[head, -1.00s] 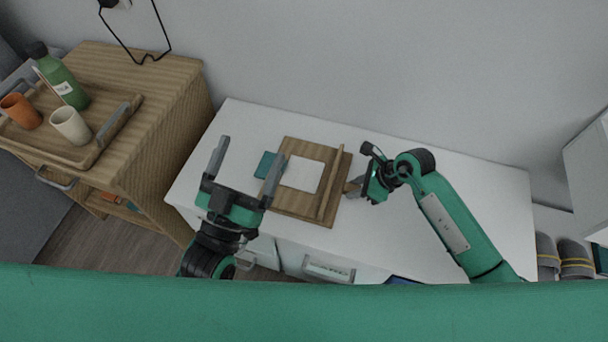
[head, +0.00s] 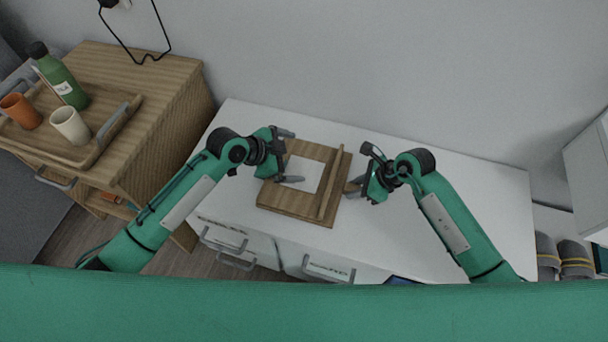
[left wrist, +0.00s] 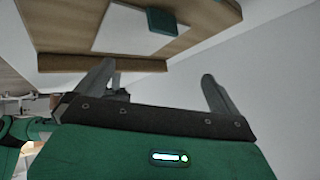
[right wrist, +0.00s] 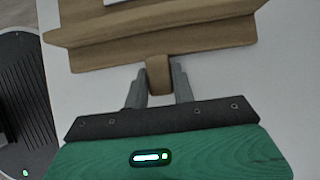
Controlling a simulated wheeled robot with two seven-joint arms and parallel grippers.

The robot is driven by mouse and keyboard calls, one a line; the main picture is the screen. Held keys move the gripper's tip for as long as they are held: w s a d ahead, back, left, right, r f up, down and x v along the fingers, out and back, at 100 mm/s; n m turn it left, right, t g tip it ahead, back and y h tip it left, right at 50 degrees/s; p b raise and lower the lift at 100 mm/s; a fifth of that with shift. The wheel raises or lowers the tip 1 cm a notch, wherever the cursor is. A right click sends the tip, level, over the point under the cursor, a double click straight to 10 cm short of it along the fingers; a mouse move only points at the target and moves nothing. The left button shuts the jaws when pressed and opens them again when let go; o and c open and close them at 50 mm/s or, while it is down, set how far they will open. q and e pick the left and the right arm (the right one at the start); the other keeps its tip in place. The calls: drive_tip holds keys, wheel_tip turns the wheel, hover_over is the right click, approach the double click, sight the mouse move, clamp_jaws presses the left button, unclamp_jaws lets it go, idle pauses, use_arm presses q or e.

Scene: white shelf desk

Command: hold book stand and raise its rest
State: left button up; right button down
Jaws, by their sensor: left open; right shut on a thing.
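The wooden book stand (head: 292,206) lies flat on the white desk, with a white panel (head: 304,175) on its board and a raised wooden ledge (head: 331,183) along its right side. A teal tab (left wrist: 162,21) at the panel's edge shows in the left wrist view; my left gripper hides it in the head view. My left gripper (head: 292,157) is open over the stand's left side, its fingers spread around nothing that I can see held. My right gripper (head: 357,186) is shut on a small wooden handle (right wrist: 159,76) that sticks out from the stand's ledge side.
A wooden cabinet (head: 165,95) at the left bears a tray (head: 112,137) with a green bottle (head: 62,80) and two cups. Drawers are below the desk's front edge. The desk (head: 450,185) is clear to the right of the stand.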

use_arm(q)
drive_tip(key=a+m+g, duration=0.1)
drive_tip(key=a, duration=0.1)
drive_tip(key=w+a+g+y, duration=0.1)
drive_tip(key=a, duration=0.1)
drive_tip(key=w+a+m+g+y, duration=0.1)
drive_tip(key=a, duration=0.1)
drive_tip(key=shift+w+m, duration=0.2)
drive_tip(key=shift+m, duration=0.1)
drive_tip(key=w+a+r+m+g+y, duration=0.1)
drive_tip(key=a+r+m+g+y, duration=0.15)
drive_tip(key=a, duration=0.35)
drive_tip(key=shift+n+h, duration=0.25)
drive_tip(key=shift+x, duration=4.95)
drive_tip(key=shift+s+d, duration=0.1)
drive_tip(key=shift+s, duration=0.05)
drive_tip(key=c, duration=0.9)
